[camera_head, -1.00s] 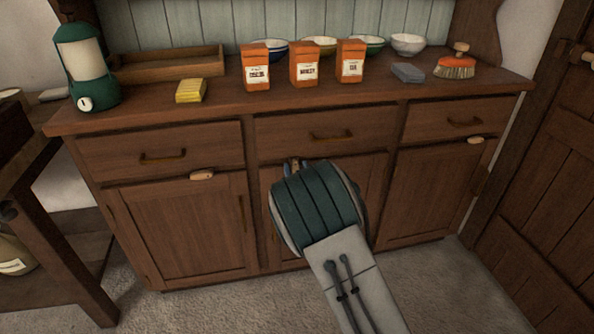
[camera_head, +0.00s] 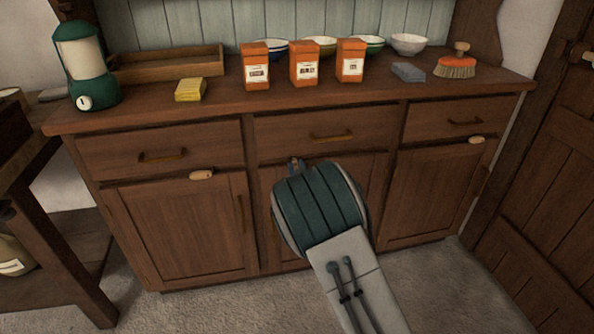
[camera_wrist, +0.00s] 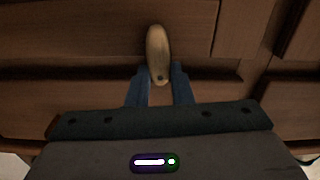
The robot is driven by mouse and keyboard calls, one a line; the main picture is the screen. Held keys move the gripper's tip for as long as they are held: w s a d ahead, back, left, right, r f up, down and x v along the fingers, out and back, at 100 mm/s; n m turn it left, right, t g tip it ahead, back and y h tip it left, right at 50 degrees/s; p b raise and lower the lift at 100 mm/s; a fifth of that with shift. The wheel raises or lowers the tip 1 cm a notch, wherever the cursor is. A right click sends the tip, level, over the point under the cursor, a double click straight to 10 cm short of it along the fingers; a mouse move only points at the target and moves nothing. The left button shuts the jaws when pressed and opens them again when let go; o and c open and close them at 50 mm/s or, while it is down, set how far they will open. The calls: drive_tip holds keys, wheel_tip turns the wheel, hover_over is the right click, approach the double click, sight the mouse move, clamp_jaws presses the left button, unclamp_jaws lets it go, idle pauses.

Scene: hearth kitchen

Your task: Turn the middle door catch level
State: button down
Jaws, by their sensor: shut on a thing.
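The middle door catch (camera_wrist: 157,48) is a small tan wooden piece with a dark pivot spot near its lower end. In the wrist view it stands upright, at right angles to the horizontal gap between drawer and door. My gripper (camera_wrist: 159,72) has its two blue fingers on either side of the catch's lower part, shut on it. In the head view my wrist hides the catch and most of the middle door (camera_head: 268,185); only a bit of the gripper shows above the wrist.
The left catch (camera_head: 201,175) and right catch (camera_head: 476,140) both lie about level. Drawer handles (camera_head: 331,136) stick out above the doors. The counter (camera_head: 225,105) holds orange boxes (camera_head: 304,65), bowls, a lantern (camera_head: 85,68), a yellow sponge (camera_head: 190,89) and a brush (camera_head: 456,67).

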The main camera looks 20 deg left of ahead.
drive_tip(key=n+b, duration=0.2)
drive_tip(key=n, duration=0.2)
drive_tip(key=shift+f+b, duration=0.15)
drive_tip(key=shift+b, duration=0.2)
drive_tip(key=n+b, duration=0.2)
drive_tip(key=n, duration=0.2)
drive_tip(key=shift+n, duration=0.4)
drive_tip(key=n+b, duration=0.2)
drive_tip(key=n, duration=0.2)
drive_tip(key=shift+d, duration=0.1)
drive_tip(key=shift+r+n+b, duration=0.15)
drive_tip(key=shift+n+b, duration=0.2)
drive_tip(key=shift+n, duration=0.65)
drive_tip(key=shift+r+n+b, duration=0.1)
drive_tip(key=shift+n+b, duration=0.25)
drive_tip(key=shift+n, duration=0.65)
drive_tip(key=c, duration=1.3)
unclamp_jaws()
drive_tip(key=shift+d, duration=0.1)
